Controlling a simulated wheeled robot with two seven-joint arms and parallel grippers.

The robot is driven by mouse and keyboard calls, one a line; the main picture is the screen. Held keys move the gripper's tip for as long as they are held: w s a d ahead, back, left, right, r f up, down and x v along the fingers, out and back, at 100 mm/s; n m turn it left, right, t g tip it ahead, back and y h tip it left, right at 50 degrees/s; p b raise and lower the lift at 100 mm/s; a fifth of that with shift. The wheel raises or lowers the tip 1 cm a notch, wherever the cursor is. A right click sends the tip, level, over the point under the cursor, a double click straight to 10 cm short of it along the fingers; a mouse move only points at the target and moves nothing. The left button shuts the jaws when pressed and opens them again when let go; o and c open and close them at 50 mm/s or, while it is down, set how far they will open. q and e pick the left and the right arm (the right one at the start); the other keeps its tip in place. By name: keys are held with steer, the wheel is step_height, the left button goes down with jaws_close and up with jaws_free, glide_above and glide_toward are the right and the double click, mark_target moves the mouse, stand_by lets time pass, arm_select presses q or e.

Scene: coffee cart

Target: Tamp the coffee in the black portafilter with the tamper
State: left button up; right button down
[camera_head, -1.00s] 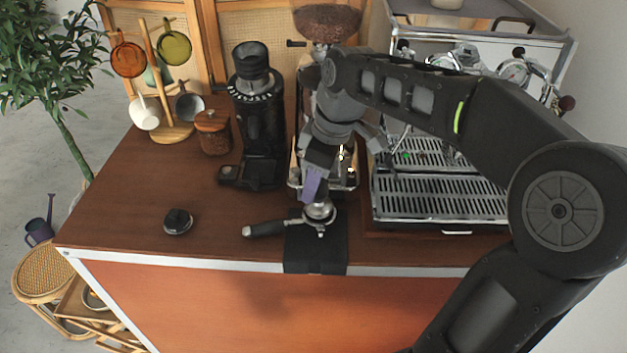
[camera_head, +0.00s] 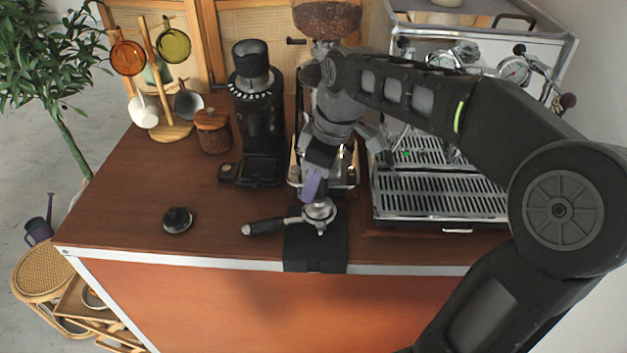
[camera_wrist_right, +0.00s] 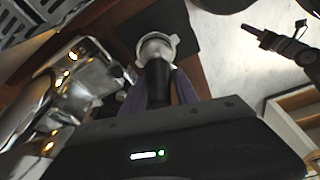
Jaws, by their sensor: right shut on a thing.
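The portafilter (camera_head: 275,226) lies near the front edge of the counter, its black handle pointing left and its metal head on a black mat (camera_head: 318,251). My right gripper (camera_head: 314,190) comes down from above with purple fingers. It is shut on the tamper, whose black handle (camera_wrist_right: 157,82) stands between the fingers in the right wrist view. The tamper's metal base (camera_head: 319,209) is at the portafilter's basket, and the basket rim (camera_wrist_right: 157,40) shows around it in the wrist view. The coffee inside is hidden. My left gripper is not in view.
The espresso machine (camera_head: 440,205) with its drip tray stands close on the right. A black grinder (camera_head: 258,120), a brown jar (camera_head: 213,132) and a cup rack (camera_head: 172,130) stand behind left. A round black object (camera_head: 178,220) lies at left. The counter between is clear.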

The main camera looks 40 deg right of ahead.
steer(key=shift+s+f+b, duration=0.1)
steer(key=shift+f+b, duration=0.6)
steer(key=shift+f, duration=0.2)
stand_by(1.2)
steer(key=shift+r, duration=0.1)
steer(key=shift+w+p+v, duration=0.15)
steer(key=shift+p+v, duration=0.45)
steer(key=shift+v, duration=0.15)
steer(key=shift+w+p+v, duration=0.15)
steer(key=shift+p+v, duration=0.45)
steer(key=shift+v, duration=0.1)
steer(key=shift+w+a+r, duration=0.1)
steer(key=shift+a, duration=0.05)
steer(key=p+v, duration=0.2)
steer(key=v, duration=0.1)
steer(key=w+p+v, duration=0.1)
steer(key=p+v, duration=0.1)
steer(key=shift+s+a+r, duration=0.1)
steer(key=shift+a, duration=0.2)
